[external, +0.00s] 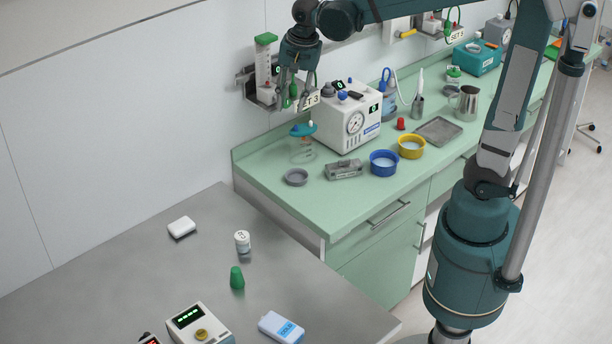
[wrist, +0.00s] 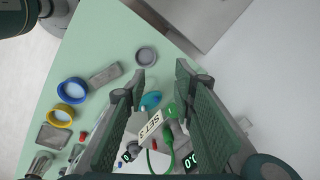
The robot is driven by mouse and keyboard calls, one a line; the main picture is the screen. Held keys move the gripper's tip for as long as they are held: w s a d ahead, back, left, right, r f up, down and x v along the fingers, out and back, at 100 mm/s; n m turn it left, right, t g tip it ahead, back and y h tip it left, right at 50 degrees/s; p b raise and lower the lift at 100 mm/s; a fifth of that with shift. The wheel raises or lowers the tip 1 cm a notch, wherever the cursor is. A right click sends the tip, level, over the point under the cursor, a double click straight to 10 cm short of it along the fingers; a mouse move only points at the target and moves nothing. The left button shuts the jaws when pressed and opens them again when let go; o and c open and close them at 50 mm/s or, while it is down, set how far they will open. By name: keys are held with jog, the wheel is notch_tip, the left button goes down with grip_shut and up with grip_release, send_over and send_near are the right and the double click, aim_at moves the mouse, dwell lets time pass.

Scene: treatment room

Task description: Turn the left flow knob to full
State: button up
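The left flowmeter (external: 264,68) is a clear upright tube with a green cap, mounted on the wall above the counter. A label reading SET 3 (wrist: 153,129) is beside it. A green knob-like part (wrist: 170,109) shows between my fingers in the wrist view; I cannot tell for certain that it is the flow knob. A dark display with green digits, seemingly 0.0 (wrist: 191,160), is near it. My gripper (external: 293,100) points down in front of the flowmeter, partly hiding it. In the wrist view my gripper (wrist: 160,72) is open, its fingers well apart.
A white machine with a gauge (external: 350,118) stands on the green counter (external: 335,205) just right of my gripper. A clear jar with a blue top (external: 302,148) is below. Blue (external: 384,163) and yellow (external: 411,147) bowls are farther right. A second flowmeter (external: 432,27) hangs farther along the wall.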

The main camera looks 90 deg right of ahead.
jog(key=w+d+m+p, duration=0.1)
jog(key=d+m, duration=0.1)
jog(key=d, duration=0.1)
jog(key=d+r+m+g+p, duration=0.1)
jog(key=d+m+p, duration=0.1)
jog(key=d, duration=0.2)
jog(key=w+d+r+m+p, duration=0.1)
jog(key=d+m, duration=0.1)
jog(key=d, duration=0.2)
jog(key=shift+w+m+g+y+p, duration=0.3)
jog(key=shift+m+y+p, duration=0.05)
jog(key=shift+m+y, duration=0.05)
jog(key=shift+d+m, duration=0.3)
jog(key=shift+d, duration=0.2)
jog(key=shift+f, duration=0.2)
jog(key=shift+f, duration=3.75)
jog(key=c, duration=0.8)
